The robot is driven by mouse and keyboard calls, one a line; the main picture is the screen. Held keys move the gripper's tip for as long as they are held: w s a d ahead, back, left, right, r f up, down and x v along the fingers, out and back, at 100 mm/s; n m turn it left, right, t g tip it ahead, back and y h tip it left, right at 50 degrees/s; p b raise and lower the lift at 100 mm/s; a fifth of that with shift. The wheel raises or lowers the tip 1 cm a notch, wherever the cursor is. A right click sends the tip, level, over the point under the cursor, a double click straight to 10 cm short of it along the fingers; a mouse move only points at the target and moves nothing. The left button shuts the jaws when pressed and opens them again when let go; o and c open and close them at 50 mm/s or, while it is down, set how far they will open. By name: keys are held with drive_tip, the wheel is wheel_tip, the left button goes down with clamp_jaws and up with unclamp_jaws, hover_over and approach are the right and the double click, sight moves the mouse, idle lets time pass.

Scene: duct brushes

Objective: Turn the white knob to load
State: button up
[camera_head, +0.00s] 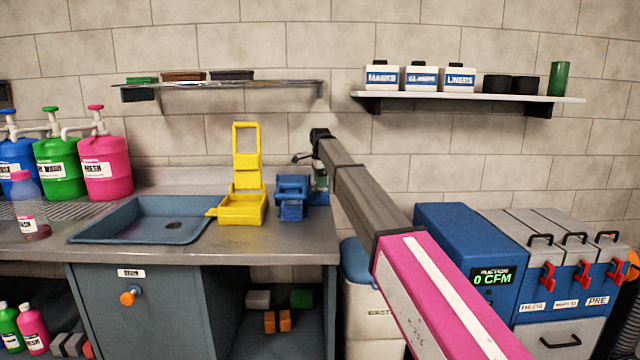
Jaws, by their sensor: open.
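I cannot make out a white knob in this view. My arm reaches from the lower right up toward the back wall, and its dark far end is above and just right of a blue bench device (292,196). My gripper (303,158) shows only as small dark parts at that end, open, with no object visible in it. A yellow stand (243,208) is left of the blue device. Any labels or dial on these two are too small to read. My arm hides part of the wall and the area behind it.
A sink (145,222) and several pump bottles (103,168) occupy the left counter. Shelves hang on the wall, the right one (545,99) holding labelled boxes. A blue suction unit (455,228) reading 0 CFM stands right. An orange knob (128,297) is on the cabinet front.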

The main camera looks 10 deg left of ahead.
drive_tip(key=shift+f, duration=0.45)
drive_tip(key=c, duration=0.9)
drive_tip(key=shift+c, duration=0.2)
